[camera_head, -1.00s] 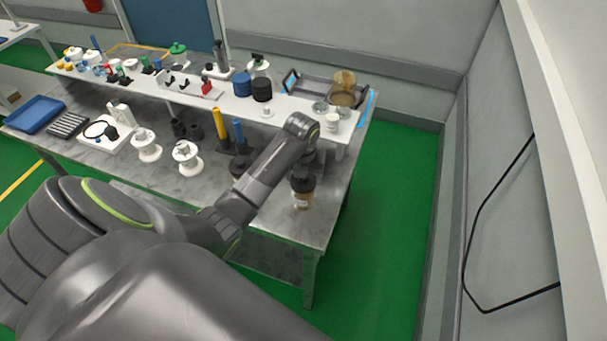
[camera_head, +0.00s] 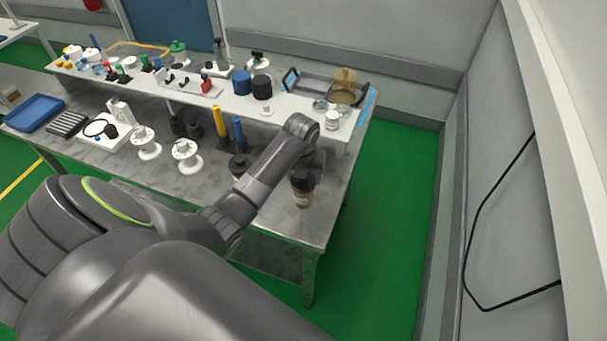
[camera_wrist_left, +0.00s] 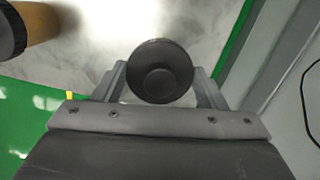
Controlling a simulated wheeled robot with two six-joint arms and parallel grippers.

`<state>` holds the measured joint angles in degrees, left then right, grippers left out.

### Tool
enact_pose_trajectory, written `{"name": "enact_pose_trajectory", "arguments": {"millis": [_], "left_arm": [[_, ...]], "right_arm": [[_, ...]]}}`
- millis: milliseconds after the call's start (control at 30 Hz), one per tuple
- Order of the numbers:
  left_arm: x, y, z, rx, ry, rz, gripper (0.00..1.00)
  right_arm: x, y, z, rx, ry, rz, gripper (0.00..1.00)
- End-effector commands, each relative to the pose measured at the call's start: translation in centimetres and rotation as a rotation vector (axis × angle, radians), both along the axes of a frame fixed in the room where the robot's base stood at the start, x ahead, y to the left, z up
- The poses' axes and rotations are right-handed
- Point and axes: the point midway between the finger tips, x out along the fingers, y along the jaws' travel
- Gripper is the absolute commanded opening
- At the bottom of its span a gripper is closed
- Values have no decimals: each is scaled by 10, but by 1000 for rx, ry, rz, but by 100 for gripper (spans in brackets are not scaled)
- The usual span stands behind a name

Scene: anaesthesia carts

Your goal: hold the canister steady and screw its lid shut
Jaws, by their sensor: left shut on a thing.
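My left gripper (camera_head: 308,163) is at the lid, above the body. In the left wrist view, the gripper fingers (camera_wrist_left: 161,80) close on opposite sides of the lid (camera_wrist_left: 160,72), which has a round central knob. The lid hides the body beneath it there. My right gripper is not in view.
Another amber container with a dark top (camera_wrist_left: 38,22) stands nearby in the left wrist view. Spools (camera_head: 186,156), a yellow-handled tool (camera_head: 220,122) and a blue tray (camera_head: 36,113) occupy the table. A white raised shelf (camera_head: 225,101) runs behind.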

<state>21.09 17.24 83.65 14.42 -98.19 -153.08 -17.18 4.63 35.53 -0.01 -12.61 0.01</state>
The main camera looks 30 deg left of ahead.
Motion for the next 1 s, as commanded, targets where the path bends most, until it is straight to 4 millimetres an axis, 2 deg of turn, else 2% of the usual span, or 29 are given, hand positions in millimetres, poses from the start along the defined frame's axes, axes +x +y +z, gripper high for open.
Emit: {"name": "enact_pose_trajectory", "arguments": {"millis": [500, 533, 700, 1000], "left_arm": [[0, 0, -8, 0, 1, 0, 43], [0, 0, -8, 0, 1, 0, 69], [0, 0, -7, 0, 0, 0, 90], [0, 0, -6, 0, 0, 0, 90]], "right_arm": [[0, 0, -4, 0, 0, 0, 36], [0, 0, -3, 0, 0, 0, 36], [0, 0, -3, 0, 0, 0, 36], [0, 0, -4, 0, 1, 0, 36]]}}
